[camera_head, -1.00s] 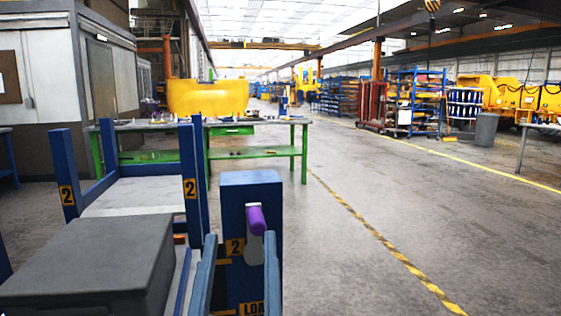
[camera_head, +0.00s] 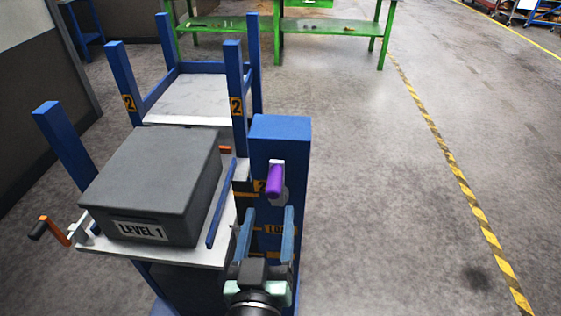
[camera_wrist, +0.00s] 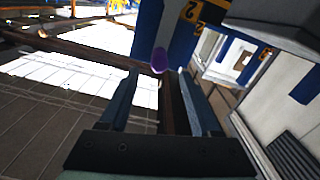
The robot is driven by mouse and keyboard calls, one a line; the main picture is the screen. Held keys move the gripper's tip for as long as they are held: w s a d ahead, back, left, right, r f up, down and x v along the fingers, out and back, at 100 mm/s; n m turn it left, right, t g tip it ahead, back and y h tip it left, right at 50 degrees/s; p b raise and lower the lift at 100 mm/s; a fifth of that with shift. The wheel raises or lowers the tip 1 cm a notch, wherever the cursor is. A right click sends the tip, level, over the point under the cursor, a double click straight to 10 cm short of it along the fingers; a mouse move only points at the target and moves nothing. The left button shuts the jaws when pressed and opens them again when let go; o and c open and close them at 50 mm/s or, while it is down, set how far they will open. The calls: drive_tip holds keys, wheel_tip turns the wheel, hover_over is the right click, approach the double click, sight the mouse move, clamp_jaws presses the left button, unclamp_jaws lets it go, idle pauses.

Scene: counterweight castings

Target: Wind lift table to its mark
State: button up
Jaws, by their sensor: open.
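The lift table (camera_head: 190,256) has a pale top bearing a dark grey box (camera_head: 160,180) labelled "LEVEL 1". Right of it stands a blue post (camera_head: 283,128) with a purple crank handle (camera_head: 275,180) on a light crank arm, handle at the upper end. The purple handle also shows in the wrist view (camera_wrist: 158,61), just beyond the fingertips. My gripper (camera_head: 270,212) is open, its blue fingers apart and empty, in front of the post and below the handle in the head view. In the wrist view my gripper (camera_wrist: 157,73) points toward the post. Touching cannot be told.
A second crank with an orange arm (camera_head: 54,231) and black knob sticks out at the table's left. Behind is a blue frame (camera_head: 118,80) marked "2" with a pale shelf (camera_head: 190,98). A green bench (camera_head: 330,27) stands farther back. Floor at right is clear, with a striped line (camera_head: 455,175).

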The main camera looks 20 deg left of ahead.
sight(276, 172)
drive_tip(key=p+x, duration=0.1)
drive_tip(key=x, duration=1)
drive_tip(key=shift+w+p, duration=0.2)
drive_tip(key=shift+p, duration=0.15)
clamp_jaws()
idle(0.9)
